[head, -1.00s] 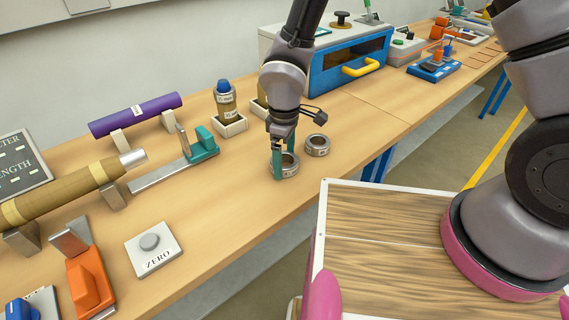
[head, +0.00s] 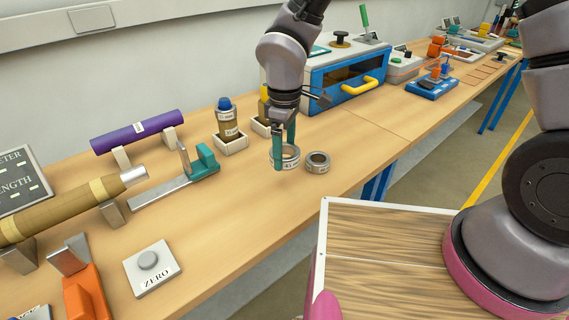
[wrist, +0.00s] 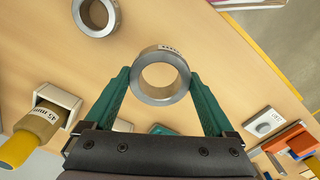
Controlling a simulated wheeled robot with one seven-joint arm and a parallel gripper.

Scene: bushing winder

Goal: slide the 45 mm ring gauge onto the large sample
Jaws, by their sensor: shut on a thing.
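My gripper (head: 283,150) is shut on a silver ring gauge (head: 284,161), holding it a little above the bench. In the wrist view the ring (wrist: 160,75) sits between the green fingertips, its hole facing the camera. Its label is too small to read surely. A brown sample with a yellow top (head: 263,106) stands upright in a white block, partly hidden behind my arm in the head view. In the wrist view this sample (wrist: 40,127) shows a label reading 45 mm. The ring is apart from it.
A second ring gauge (head: 317,163) lies on the bench beside the held ring. A blue-topped sample (head: 227,122) stands in another white block (head: 231,145). A teal-and-grey measuring tool (head: 206,160) lies left. A blue machine (head: 345,82) stands behind.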

